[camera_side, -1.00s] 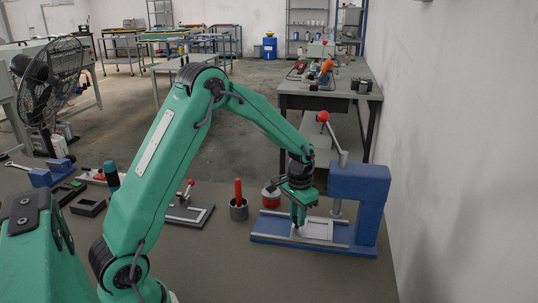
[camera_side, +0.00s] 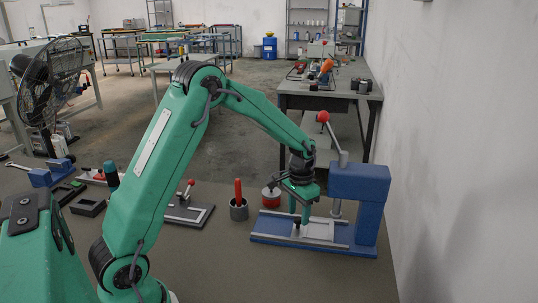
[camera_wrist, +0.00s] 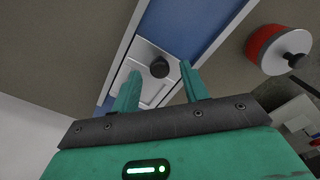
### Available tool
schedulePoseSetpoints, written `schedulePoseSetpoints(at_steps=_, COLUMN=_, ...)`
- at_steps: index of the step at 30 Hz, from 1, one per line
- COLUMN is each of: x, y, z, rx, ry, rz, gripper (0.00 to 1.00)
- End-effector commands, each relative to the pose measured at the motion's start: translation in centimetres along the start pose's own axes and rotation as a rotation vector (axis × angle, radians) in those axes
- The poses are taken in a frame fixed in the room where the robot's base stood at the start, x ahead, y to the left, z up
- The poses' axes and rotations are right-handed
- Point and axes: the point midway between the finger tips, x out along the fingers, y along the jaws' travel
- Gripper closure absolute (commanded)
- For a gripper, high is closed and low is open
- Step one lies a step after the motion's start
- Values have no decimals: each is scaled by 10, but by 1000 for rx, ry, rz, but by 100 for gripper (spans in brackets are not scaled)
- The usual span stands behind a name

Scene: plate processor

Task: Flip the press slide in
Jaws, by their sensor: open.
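The blue press (camera_side: 358,185) stands at the right of the bench, with a red-ball lever (camera_side: 323,117) on top. Its light grey slide (camera_side: 318,231) lies between two rails on the blue base. A black knob (camera_side: 297,226) stands on the slide's left end, outside the press head. My gripper (camera_side: 299,222) points down over this end. In the wrist view, my open gripper (camera_wrist: 160,78) has one finger on each side of the knob (camera_wrist: 160,67), with gaps and nothing held. The slide (camera_wrist: 150,88) shows between the fingers. Fingertip height above the slide is hard to tell.
A red round pot with a knob (camera_side: 271,198) stands just behind the base's left end; it also shows in the wrist view (camera_wrist: 277,50). A grey cup with a red handle (camera_side: 239,207) and a small toggle fixture (camera_side: 187,211) stand further left. The bench front is clear.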

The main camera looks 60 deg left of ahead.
Motion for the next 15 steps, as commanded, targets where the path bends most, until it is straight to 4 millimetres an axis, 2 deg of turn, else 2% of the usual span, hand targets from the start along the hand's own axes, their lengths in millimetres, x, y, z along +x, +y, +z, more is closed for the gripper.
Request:
schedulePoseSetpoints(at_steps=9, x=-42, y=0, z=-1, rx=0, ry=5, rz=-1, gripper=55)
schedulePoseSetpoints(at_steps=15, x=-60, y=0, z=-1, rx=0, ry=3, rz=-1, gripper=55)
